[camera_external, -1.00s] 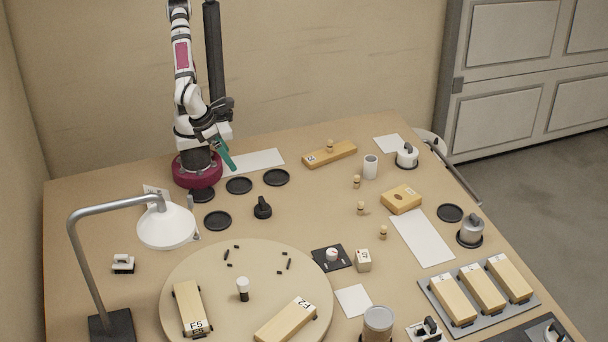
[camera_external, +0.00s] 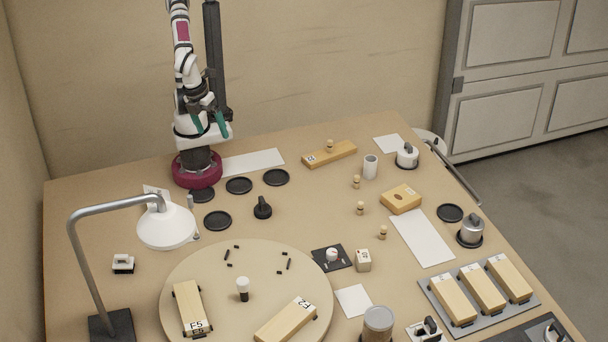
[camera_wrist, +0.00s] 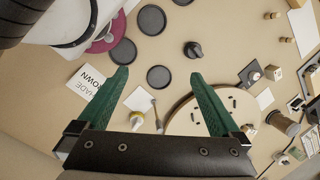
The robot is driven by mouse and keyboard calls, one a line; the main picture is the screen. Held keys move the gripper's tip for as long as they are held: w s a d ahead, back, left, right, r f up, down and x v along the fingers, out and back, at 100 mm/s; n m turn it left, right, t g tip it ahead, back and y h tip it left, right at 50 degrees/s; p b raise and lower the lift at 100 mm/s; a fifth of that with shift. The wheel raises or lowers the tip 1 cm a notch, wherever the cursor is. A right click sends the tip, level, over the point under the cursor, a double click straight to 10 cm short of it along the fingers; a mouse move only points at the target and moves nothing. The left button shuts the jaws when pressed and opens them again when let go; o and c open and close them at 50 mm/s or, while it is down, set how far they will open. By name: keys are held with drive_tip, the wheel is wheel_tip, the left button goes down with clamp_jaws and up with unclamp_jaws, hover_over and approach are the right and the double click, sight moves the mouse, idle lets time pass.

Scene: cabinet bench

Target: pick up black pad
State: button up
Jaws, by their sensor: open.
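Several flat round black pads lie on the bench near my base. In the external view one pad (camera_external: 239,186) is in the middle, one pad (camera_external: 276,177) to its right, one pad (camera_external: 217,221) nearer the camera, and one (camera_external: 202,195) is close to my base. Another pad (camera_external: 450,213) is far off at the right. My gripper (camera_external: 210,126) is raised above the bench, with green fingers apart and nothing between them. In the wrist view, one pad (camera_wrist: 159,77) appears between the fingertips, well below them; two pads (camera_wrist: 152,19) (camera_wrist: 123,52) lie farther up.
A lamp with a white shade (camera_external: 168,228) stands at left, close to the nearest pad. The round turntable (camera_external: 215,265) carries wooden blocks. A white sheet (camera_external: 252,162) lies behind the pads.

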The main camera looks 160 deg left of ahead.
drive_tip(key=s+f+n, duration=0.1)
drive_tip(key=s+n, duration=0.1)
drive_tip(key=s+f+n, duration=0.2)
drive_tip(key=shift+f+h, duration=0.15)
drive_tip(key=shift+h, duration=0.25)
drive_tip(key=shift+w, duration=0.1)
drive_tip(key=c, duration=0.6)
drive_tip(key=m+t+h, duration=0.5)
drive_tip(key=m+t, duration=0.8)
drive_tip(key=m, duration=1.7)
approach(263, 208)
drive_tip(key=x, duration=1)
drive_tip(key=shift+w+f, duration=0.1)
drive_tip(key=shift+w, duration=0.2)
